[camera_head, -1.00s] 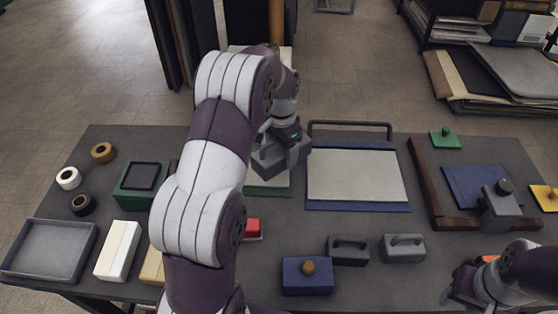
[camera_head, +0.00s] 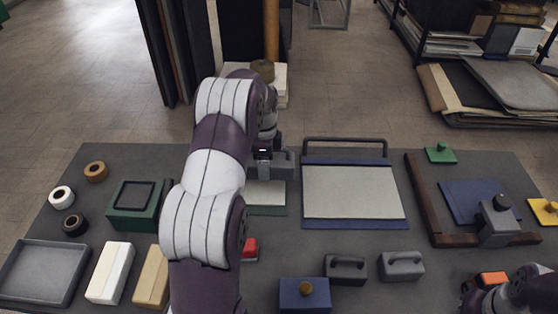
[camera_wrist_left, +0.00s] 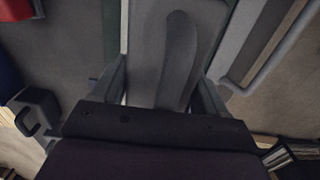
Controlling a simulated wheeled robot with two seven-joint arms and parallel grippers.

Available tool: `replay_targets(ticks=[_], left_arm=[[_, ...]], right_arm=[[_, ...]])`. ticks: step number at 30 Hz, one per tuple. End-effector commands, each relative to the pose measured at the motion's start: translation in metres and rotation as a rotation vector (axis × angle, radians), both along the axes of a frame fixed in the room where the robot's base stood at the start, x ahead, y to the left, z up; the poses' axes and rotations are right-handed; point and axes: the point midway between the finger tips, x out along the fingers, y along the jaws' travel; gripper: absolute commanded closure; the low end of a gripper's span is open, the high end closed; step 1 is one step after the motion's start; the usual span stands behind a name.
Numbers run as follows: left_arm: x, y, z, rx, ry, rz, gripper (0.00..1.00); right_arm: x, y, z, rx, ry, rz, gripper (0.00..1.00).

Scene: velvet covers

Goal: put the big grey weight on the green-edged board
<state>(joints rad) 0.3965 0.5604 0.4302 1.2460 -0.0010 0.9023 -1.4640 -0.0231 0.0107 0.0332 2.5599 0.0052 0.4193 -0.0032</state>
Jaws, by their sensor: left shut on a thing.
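The green-edged board (camera_head: 266,198) lies left of the table's middle, a pale panel with green edges, partly covered by my left arm and what it holds. My left gripper (camera_head: 266,155) is over the board's far end, shut on the big grey weight (camera_head: 284,164). In the left wrist view the weight (camera_wrist_left: 150,50) fills the space between the fingers, with its raised handle along it. I cannot tell whether its underside touches the board. My right gripper (camera_head: 474,293) is at the lower right corner, only partly in view; its jaws are unclear.
A blue-edged board (camera_head: 352,190) with a bar handle lies just right. Two smaller grey handled weights (camera_head: 345,269) (camera_head: 402,265) and a blue block (camera_head: 304,294) stand in front. A green box (camera_head: 133,214) stands to the left.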

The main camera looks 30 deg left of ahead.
Motion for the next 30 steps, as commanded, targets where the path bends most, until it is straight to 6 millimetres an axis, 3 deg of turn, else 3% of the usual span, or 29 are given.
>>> replay_targets(ticks=[4,9,14,21,30], left_arm=[[-0.001,0.027,-0.01,0.003,-0.008,0.003,1.0],[-0.002,0.042,-0.019,0.004,-0.009,0.001,1.0],[-0.002,0.043,-0.027,0.004,-0.007,0.0,1.0],[-0.002,0.043,-0.058,0.003,-0.006,0.001,1.0],[-0.002,0.043,-0.062,0.005,-0.009,0.001,1.0]], right_arm=[[0.0,0.0,0.006,0.0,0.0,0.0,0.58],[0.0,0.0,0.007,0.0,0.0,0.0,0.58],[0.0,0.0,0.008,0.0,0.0,0.0,0.58],[0.0,0.0,0.013,0.0,0.0,0.0,0.58],[0.0,0.0,0.012,0.0,0.0,0.0,0.58]])
